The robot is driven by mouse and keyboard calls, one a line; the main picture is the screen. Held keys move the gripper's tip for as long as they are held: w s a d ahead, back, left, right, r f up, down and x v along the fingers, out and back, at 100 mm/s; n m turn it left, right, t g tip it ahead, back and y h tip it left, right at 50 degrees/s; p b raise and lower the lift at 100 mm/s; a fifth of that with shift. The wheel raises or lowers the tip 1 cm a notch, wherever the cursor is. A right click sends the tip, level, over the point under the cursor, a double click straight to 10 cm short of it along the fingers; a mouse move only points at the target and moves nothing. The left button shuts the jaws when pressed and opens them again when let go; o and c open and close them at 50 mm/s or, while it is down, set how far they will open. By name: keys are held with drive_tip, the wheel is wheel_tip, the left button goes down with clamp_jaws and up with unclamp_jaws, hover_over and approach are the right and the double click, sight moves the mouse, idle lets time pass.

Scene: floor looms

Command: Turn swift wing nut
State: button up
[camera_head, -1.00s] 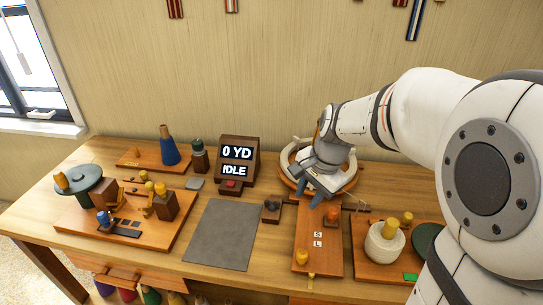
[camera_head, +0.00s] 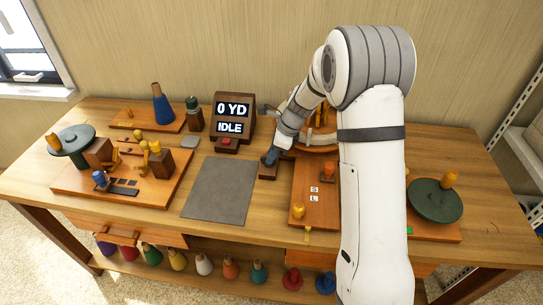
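The round wooden swift (camera_head: 318,151) stands at the back of the bench, mostly hidden behind my arm. Orange upright parts (camera_head: 322,116) show above it. I cannot make out a wing nut on it. My gripper (camera_head: 270,160) points down at the swift's front left, its dark blue-grey fingertips over a small dark wooden block (camera_head: 267,172). The fingers overlap the block's top in this view. I cannot tell whether they touch it or whether they are open.
A display box (camera_head: 232,118) reading 0 YD and IDLE stands just left of my gripper. A grey mat (camera_head: 220,190) lies clear in front.

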drive_tip(key=shift+x, duration=0.95)
drive_tip(key=shift+c, duration=0.3)
drive_tip(key=c, duration=0.6)
